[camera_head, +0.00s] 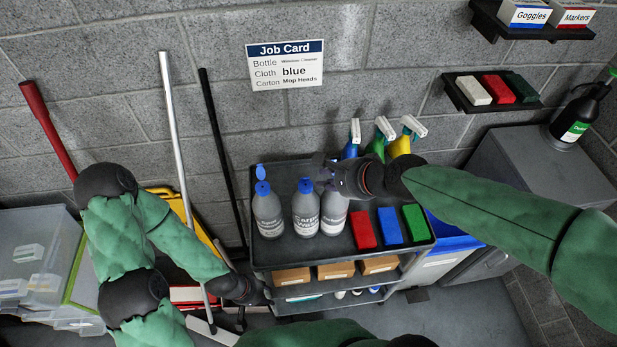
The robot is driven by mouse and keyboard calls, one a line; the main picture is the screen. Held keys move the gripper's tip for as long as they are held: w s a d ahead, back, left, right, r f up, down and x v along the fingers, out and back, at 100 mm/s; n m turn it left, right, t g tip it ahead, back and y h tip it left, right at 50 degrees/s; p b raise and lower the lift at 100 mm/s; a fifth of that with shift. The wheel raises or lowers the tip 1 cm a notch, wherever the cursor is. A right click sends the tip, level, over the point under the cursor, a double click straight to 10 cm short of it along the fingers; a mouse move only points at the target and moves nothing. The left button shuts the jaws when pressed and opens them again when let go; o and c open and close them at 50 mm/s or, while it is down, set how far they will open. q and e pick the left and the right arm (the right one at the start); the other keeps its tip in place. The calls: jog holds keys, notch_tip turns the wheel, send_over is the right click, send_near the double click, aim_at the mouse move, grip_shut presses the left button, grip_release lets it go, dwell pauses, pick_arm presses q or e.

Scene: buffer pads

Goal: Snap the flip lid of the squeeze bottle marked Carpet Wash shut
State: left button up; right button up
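The middle grey squeeze bottle (305,214), whose label seems to read Carpet Wash, stands upright on the cart top. Its blue cap (305,186) shows no raised lid that I can make out. The left squeeze bottle (267,214) has a blue flip lid (260,171) standing up. The right squeeze bottle (334,218) has its cap hidden behind my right gripper (324,174), which is over it, just right of the middle cap. Whether it touches either cap is unclear. My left gripper (262,293) is low at the cart's left front corner, away from the bottles. Finger openings are too dark to read.
The cart (285,254) also carries red (363,229), blue (390,225) and green (415,223) blocks on the right. Spray bottles (384,140) stand behind my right gripper. Cartons (335,270) sit on the shelf below. Long handles (222,150) lean against the wall at left.

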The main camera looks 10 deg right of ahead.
aim_at(305, 178)
jog(key=b+x, duration=0.2)
jog(key=x, duration=0.6)
jog(key=shift+w+a+f, duration=0.1)
jog(key=shift+w+f, duration=0.1)
grip_shut()
